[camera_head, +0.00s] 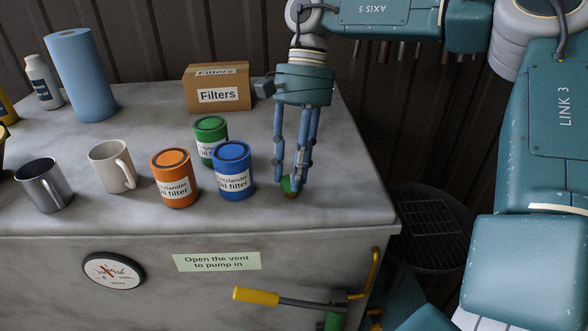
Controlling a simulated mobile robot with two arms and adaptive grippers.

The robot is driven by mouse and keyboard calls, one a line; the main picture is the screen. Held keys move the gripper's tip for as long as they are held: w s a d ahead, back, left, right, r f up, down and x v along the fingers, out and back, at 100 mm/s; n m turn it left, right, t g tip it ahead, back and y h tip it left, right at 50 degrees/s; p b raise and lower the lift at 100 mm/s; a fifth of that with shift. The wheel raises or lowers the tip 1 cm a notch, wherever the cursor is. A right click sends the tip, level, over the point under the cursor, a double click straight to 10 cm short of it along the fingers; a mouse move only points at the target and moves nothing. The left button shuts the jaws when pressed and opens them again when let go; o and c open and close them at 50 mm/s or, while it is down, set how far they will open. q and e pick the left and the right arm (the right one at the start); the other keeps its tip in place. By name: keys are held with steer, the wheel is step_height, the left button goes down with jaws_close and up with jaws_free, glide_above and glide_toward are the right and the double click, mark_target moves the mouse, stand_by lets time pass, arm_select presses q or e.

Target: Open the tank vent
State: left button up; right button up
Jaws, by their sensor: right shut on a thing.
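The tank vent (287,187) is a small green cap with a brownish base on the grey tank top (230,218), near its front right corner. My right gripper (289,180) points down over it from above, with its blue fingers shut on the cap; the fingers hide part of it. A note (216,262) on the tank front reads "Open the vent to pump in". My left gripper is not in view.
Green (209,135), blue (234,172) and orange (174,180) oil filters stand left of the gripper. A "Filters" box (218,96) is behind. Mugs, a blue roll (80,75) and a bottle stand farther left. A yellow-handled lever (256,296) and a gauge (112,271) are in front.

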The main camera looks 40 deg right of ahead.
steer(key=shift+w+r, duration=0.1)
steer(key=shift+r, duration=0.05)
steer(key=o, duration=1.1)
steer(key=shift+o, duration=0.2)
steer(key=shift+a, duration=0.1)
steer(key=v, duration=1.2)
